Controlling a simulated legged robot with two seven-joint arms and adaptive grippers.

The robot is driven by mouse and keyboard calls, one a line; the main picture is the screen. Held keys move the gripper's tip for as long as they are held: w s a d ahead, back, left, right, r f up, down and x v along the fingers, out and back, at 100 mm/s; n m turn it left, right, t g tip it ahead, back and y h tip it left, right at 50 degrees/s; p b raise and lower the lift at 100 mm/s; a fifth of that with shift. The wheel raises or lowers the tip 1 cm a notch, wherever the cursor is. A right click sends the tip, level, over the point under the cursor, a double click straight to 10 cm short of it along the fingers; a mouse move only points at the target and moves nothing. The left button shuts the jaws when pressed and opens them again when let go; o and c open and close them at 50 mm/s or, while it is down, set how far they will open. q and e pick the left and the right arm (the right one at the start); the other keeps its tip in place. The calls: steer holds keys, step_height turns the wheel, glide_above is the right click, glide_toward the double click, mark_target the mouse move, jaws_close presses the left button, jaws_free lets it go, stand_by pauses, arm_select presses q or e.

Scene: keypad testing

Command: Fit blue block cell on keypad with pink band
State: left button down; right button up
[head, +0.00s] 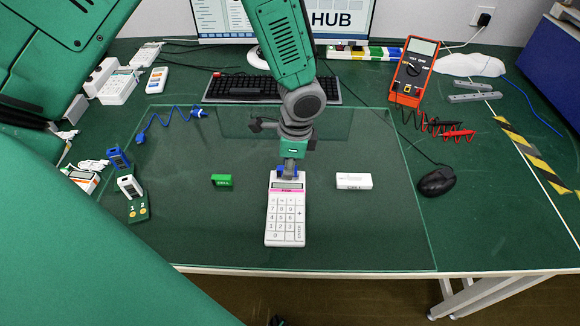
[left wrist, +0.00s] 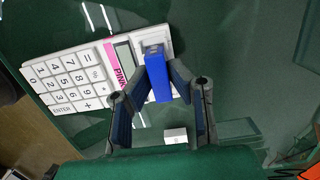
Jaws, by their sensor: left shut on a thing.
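The white keypad with the pink band (head: 286,215) lies on the glass mat in the middle of the table. It also shows in the left wrist view (left wrist: 70,77), with the word PINK on its band. My left gripper (head: 289,178) is over the keypad's far end, pointing down. In the left wrist view its two fingers are shut on the blue block cell (left wrist: 158,80). The block stands over the keypad's end beside the display; I cannot tell whether it touches or is seated. In the head view the gripper mostly hides the block. My right gripper is not in view.
A green block (head: 221,181) lies left of the keypad and a white block (head: 353,181) lies right of it. A black mouse (head: 437,181), an orange multimeter (head: 413,72) and a black keyboard (head: 240,88) lie farther off. A numbered green stand (head: 138,209) is at the left.

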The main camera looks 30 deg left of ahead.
arm_select(q)
steer(key=shift+d+r+p, duration=0.15)
steer(key=shift+d+p, duration=0.15)
steer(key=shift+d, duration=0.1)
steer(key=shift+a, duration=0.15)
stand_by(0.4)
steer(key=shift+p, duration=0.35)
steer(key=shift+f, duration=0.55)
stand_by(0.7)
steer(key=c, duration=1.4)
jaws_free()
steer(key=shift+r+p, duration=0.45)
steer(key=shift+r, duration=0.05)
